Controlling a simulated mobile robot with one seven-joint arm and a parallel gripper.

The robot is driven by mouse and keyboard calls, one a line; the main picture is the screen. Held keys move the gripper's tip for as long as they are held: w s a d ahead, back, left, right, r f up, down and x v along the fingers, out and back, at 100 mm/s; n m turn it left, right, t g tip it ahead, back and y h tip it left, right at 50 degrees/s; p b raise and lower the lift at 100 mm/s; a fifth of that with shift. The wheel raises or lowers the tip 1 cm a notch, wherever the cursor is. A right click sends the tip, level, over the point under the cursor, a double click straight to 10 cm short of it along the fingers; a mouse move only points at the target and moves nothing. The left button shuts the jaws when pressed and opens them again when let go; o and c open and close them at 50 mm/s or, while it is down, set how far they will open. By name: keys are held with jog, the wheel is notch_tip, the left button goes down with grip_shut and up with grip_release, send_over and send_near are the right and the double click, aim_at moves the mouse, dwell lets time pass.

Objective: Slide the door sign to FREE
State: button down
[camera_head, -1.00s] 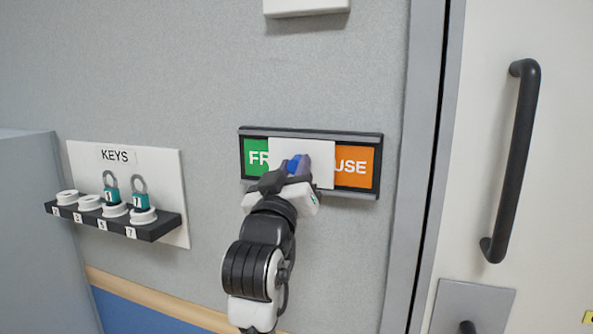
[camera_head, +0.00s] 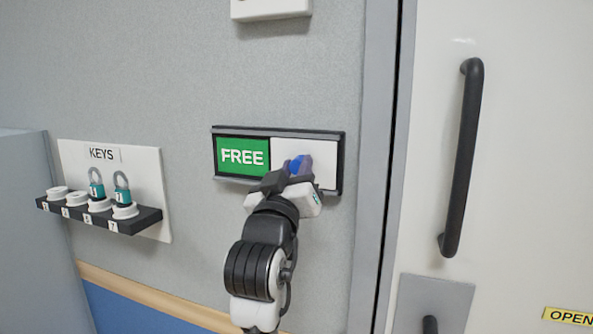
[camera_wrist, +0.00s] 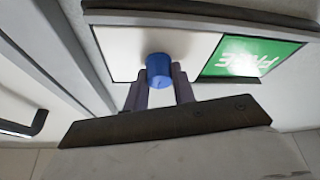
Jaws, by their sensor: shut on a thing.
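The door sign (camera_head: 216,152) is a dark-framed rail on the grey wall. Its green FREE panel (camera_head: 242,156) is fully uncovered at the left. The white slider plate (camera_head: 318,152) covers the right part, and no orange shows. My gripper (camera_head: 300,166) is shut on the blue knob (camera_head: 294,166) of the slider. In the wrist view the blue knob (camera_wrist: 159,70) sits between my two fingers (camera_wrist: 160,88), in front of the white slider (camera_wrist: 120,45). The green panel (camera_wrist: 250,57) appears upside down beside it.
The door (camera_head: 530,130) with a long black handle (camera_head: 463,160) is at the right. A white box (camera_head: 270,8) is above the sign.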

jog(key=shift+d, duration=0.25)
jog(key=c, duration=1.1)
grip_release()
jog(key=shift+s+d, duration=0.1)
jog(key=shift+c, duration=0.2)
jog(key=b+v, duration=0.6)
jog(key=v, duration=0.7)
jog(key=shift+s+a+f+b, duration=0.2)
jog(key=shift+s+a+b, duration=0.05)
jog(key=shift+s+b, duration=0.15)
